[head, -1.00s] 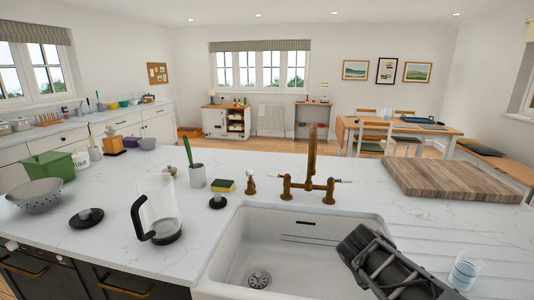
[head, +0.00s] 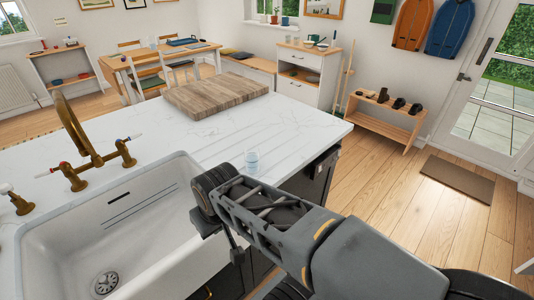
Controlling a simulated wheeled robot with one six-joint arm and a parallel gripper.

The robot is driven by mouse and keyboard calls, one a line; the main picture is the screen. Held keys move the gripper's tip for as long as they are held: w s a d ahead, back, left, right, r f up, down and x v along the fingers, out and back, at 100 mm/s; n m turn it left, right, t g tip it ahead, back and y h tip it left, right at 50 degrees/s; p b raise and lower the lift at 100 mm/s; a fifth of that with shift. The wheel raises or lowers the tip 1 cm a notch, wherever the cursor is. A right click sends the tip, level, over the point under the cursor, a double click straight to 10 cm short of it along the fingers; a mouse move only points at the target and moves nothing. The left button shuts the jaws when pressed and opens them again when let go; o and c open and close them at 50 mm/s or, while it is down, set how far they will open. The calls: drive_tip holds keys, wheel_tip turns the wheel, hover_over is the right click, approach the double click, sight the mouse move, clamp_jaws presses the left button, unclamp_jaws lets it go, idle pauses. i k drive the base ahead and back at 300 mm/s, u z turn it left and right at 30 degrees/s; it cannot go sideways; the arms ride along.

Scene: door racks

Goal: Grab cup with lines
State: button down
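A white sink (head: 110,240) with a brass tap (head: 85,140) is at left. Wooden floor (head: 370,180) is clear to the right, before a shoe rack (head: 385,118) and glass door (head: 495,105).

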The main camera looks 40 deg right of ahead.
sight(251, 152)
drive_tip(key=u, duration=3.15)
drive_tip(key=k, duration=1.4)
drive_tip(key=z, duration=0.65)
